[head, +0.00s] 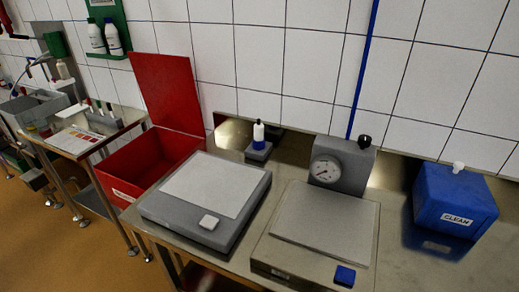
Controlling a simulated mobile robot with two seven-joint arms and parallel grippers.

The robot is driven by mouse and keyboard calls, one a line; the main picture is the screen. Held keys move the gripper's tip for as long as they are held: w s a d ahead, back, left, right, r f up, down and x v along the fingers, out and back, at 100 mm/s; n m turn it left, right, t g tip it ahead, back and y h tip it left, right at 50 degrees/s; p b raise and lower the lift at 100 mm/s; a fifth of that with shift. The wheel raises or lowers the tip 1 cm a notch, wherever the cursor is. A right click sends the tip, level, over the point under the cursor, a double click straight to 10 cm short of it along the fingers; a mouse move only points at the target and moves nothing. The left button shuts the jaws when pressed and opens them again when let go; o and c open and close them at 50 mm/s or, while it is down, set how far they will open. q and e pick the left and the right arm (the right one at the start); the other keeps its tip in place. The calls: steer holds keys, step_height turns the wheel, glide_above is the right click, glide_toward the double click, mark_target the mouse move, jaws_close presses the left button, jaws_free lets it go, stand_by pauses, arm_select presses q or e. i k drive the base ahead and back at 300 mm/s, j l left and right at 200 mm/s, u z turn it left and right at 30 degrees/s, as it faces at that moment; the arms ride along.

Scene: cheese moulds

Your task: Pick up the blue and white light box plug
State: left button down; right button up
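A small upright piece with a white body, a blue band at its foot and a dark tip, which looks like the blue and white plug (259,134), stands on a small grey block (258,151) near the wall. It is behind a flat grey box with a white top panel (212,184) and a white button (209,222), which looks like the light box. No cord can be made out. Neither of my grippers is in the head view.
A grey plate unit (325,214) with a blue button and a dial gauge (329,169) stands right of the light box. A blue "CLEAN" box (452,203) is at the far right. An open red box (150,162) stands left. Bare metal table (405,262) shows between plate unit and blue box.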

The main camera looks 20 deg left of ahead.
mark_target(258, 138)
steer(key=j+z, duration=0.15)
steer(key=j, duration=0.3)
steer(key=j+z, duration=0.1)
steer(key=j, duration=0.3)
steer(key=k+j+z, duration=0.15)
steer(key=j, duration=0.3)
steer(key=j+z, duration=0.15)
steer(key=j, duration=0.3)
steer(key=k+j+z, duration=0.1)
steer(key=j, duration=0.3)
steer(key=k, duration=0.05)
